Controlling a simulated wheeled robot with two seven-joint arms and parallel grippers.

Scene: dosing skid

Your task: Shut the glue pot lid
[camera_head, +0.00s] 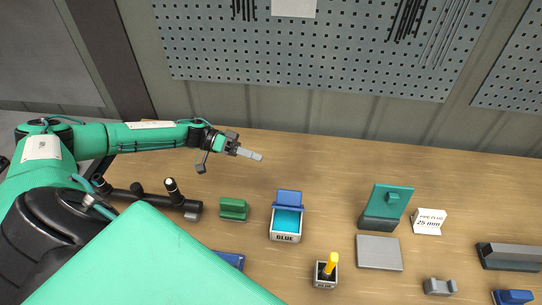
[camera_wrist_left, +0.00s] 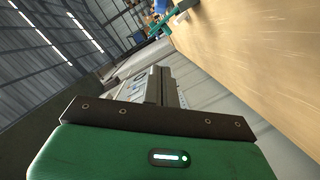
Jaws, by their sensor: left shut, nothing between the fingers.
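The glue pot (camera_head: 285,238) is a white box labelled GLUE, standing on the wooden bench near the middle of the head view. Its blue lid (camera_head: 289,197) stands raised at the back edge, so the turquoise inside shows. My left gripper (camera_head: 258,156) is shut and empty, behind and to the left of the pot, apart from the lid. Its grey fingers point right. In the left wrist view the shut fingers (camera_wrist_left: 165,75) show above the green gripper body; the pot cannot be made out there. My right gripper is not in view.
A green block (camera_head: 233,208) stands left of the pot. To the right are a teal-lidded box (camera_head: 387,207), a grey plate (camera_head: 379,253) and a sign (camera_head: 429,221). The bench behind the pot is clear.

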